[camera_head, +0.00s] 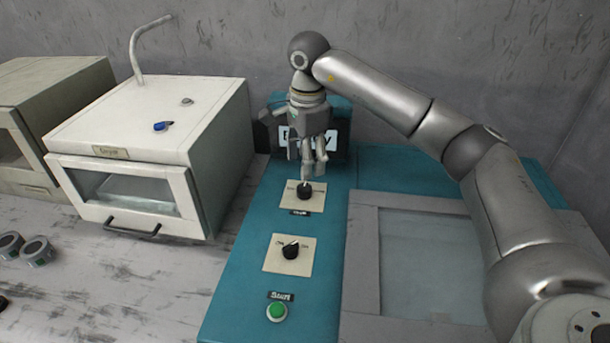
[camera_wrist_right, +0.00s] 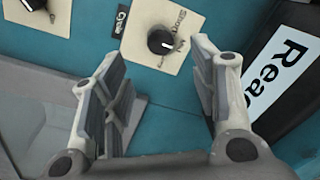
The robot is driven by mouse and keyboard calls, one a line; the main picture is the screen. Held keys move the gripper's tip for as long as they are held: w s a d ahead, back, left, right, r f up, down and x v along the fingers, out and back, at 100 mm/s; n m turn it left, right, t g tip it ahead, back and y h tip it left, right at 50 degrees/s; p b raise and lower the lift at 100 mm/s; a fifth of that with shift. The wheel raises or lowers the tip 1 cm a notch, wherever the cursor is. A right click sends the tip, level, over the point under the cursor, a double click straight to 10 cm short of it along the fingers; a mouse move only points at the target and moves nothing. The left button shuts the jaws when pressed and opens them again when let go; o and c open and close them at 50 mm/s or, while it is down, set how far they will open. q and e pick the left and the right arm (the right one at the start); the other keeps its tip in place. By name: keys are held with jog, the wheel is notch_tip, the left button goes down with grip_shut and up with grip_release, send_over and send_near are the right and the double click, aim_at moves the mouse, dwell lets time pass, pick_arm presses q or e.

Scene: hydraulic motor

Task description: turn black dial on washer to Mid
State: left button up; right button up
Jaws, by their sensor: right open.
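The washer is a teal machine (camera_head: 232,285) with two black dials on cream plates. The far black dial (camera_head: 304,193) sits just below my right gripper (camera_head: 314,168). My right gripper (camera_wrist_right: 155,60) is open, fingers apart around the far dial's line; contact cannot be told.
A green start button (camera_head: 277,312) is at the front. A grey-framed lid (camera_head: 362,270) lies right. A white oven-like box (camera_head: 190,120) and grey rolls (camera_head: 38,250) are left.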

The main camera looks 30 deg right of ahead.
notch_tip(320, 180, up, 4)
jog(key=shift+s+f, duration=0.1)
jog(key=shift+f, duration=0.05)
dwell(0.5)
